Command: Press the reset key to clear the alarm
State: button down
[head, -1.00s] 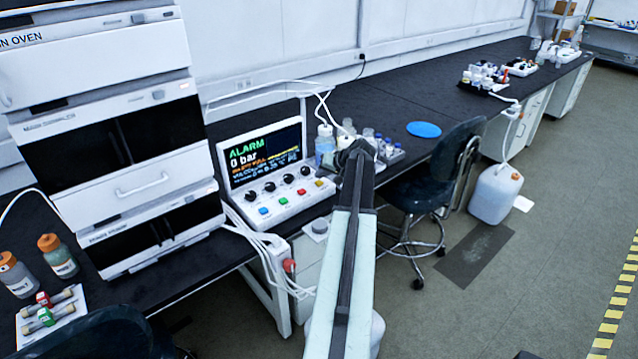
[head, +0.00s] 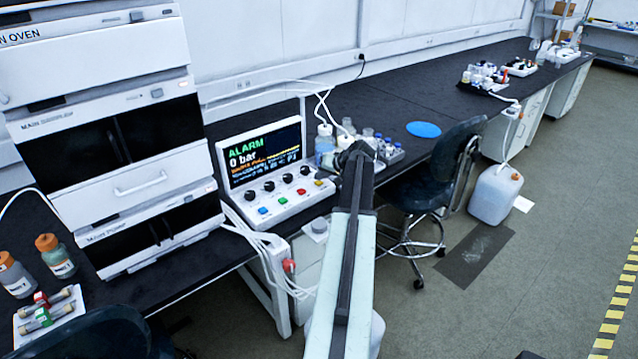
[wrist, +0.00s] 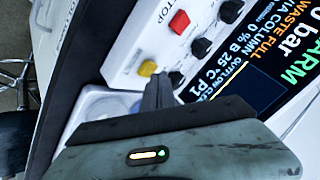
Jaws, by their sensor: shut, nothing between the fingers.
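The white control unit (head: 290,211) stands on the black bench in the head view. Its screen (head: 262,152) reads ALARM and 0 bar; the wrist view also shows WASTE FULL. A row of blue (head: 263,210), green (head: 283,201), red (head: 301,191) and yellow (head: 318,183) keys lies below black knobs. In the wrist view, the red key (wrist: 180,22) and yellow key (wrist: 148,68) show. I cannot read which key is reset. My gripper (wrist: 158,82) is shut and empty, its tips close to the yellow key and the end knob (wrist: 176,79); contact is unclear.
Bottles (head: 325,146) and small vials (head: 388,149) stand just right of the unit. A tall instrument stack (head: 140,190) is on its left. White tubing (head: 262,240) hangs over the bench edge. A dark chair (head: 440,170) stands at right, with open floor beyond.

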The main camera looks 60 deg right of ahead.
aim_at(321, 183)
jog(key=shift+f+b, duration=0.5)
dwell(0.3)
dwell(0.4)
jog(key=shift+r+p, duration=0.9)
jog(key=shift+p, duration=0.05)
notch_tip(321, 183, up, 5)
jog(key=p, duration=0.5)
jog(key=shift+r, duration=0.1)
